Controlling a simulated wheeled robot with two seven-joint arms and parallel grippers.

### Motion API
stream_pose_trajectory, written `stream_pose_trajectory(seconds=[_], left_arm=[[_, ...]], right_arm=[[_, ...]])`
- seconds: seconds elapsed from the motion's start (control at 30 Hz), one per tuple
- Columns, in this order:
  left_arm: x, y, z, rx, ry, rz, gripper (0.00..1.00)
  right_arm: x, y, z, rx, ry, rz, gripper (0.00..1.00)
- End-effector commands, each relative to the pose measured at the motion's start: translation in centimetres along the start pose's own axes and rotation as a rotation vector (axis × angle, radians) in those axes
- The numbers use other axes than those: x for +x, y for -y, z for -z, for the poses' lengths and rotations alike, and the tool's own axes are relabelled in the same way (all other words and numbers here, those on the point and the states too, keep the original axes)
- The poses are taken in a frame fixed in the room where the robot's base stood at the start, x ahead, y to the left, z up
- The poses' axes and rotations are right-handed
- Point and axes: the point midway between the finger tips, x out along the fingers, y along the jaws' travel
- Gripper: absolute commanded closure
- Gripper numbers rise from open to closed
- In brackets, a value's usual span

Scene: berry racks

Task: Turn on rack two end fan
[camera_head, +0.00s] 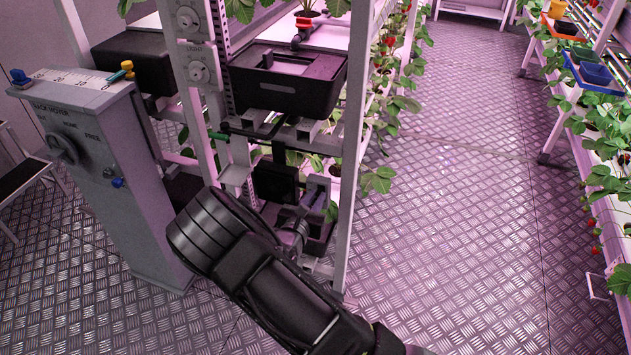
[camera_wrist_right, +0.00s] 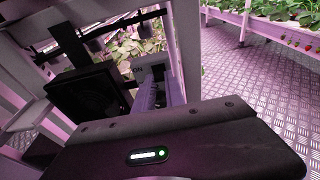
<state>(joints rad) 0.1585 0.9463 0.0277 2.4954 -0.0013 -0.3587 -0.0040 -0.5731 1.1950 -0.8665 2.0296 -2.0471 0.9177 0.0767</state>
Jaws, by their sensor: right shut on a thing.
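The end fan (camera_head: 275,184) is a black square unit low on the end of the rack (camera_head: 352,150). In the right wrist view the fan (camera_wrist_right: 88,102) is at the left. A small grey switch box (camera_head: 318,188) stands just right of the fan; in the right wrist view the box (camera_wrist_right: 141,72) carries a label that seems to read ON. My right gripper (camera_head: 305,222) is at the front of this box, shut on what looks like its switch handle. The handle and the fingertips are mostly hidden. I cannot tell whether the fan turns. My left gripper is not in view.
A grey control post (camera_head: 105,170) with a dial stands at the left. A black bin (camera_head: 290,80) sits above the fan, beside a LIGHT knob (camera_head: 198,72). The metal-floored aisle (camera_head: 450,220) to the right is clear. Another planted rack (camera_head: 590,135) lines its far side.

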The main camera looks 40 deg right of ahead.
Motion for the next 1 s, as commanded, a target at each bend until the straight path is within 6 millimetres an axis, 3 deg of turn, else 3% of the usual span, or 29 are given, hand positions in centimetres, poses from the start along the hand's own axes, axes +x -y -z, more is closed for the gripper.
stream_pose_trajectory(seconds=[0.03, 0.3, 0.6, 1.0], left_arm=[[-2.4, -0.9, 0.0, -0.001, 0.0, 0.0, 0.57], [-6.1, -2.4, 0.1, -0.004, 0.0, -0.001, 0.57], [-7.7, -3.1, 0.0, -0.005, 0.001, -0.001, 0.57], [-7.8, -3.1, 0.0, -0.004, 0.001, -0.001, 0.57]], right_arm=[[-0.2, 0.1, -1.6, 0.005, -0.047, 0.004, 1.0], [0.0, 0.1, -2.1, 0.005, -0.262, 0.002, 1.0], [0.2, 0.0, -2.2, 0.001, -0.388, 0.0, 1.0], [0.3, 0.0, -2.0, 0.0, -0.409, 0.0, 1.0]])
